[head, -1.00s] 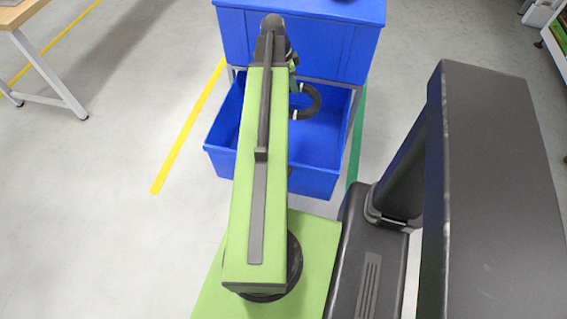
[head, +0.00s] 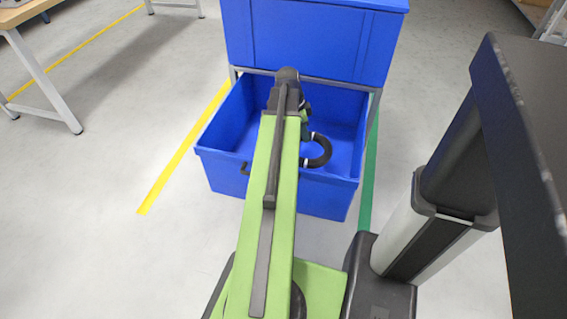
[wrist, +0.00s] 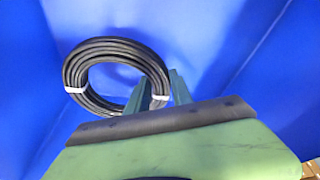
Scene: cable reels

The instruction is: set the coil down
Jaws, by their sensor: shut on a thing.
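The coil is a black ring of cable with white ties. It shows in the wrist view (wrist: 115,52) just beyond my fingers, against blue walls. My gripper (wrist: 160,88) is shut on its near right side, by a white tie. In the head view the right part of the coil (head: 325,152) shows beside my arm, over the lower blue bin (head: 215,164), near its front rim. My gripper (head: 305,132) is partly hidden there. I cannot tell whether the coil touches the bin.
A second blue bin (head: 310,42) stands above and behind the lower one, on a grey frame. A table (head: 22,14) stands at the far left. Yellow (head: 170,170) and green (head: 368,190) floor lines flank the bins. The floor at the left is clear.

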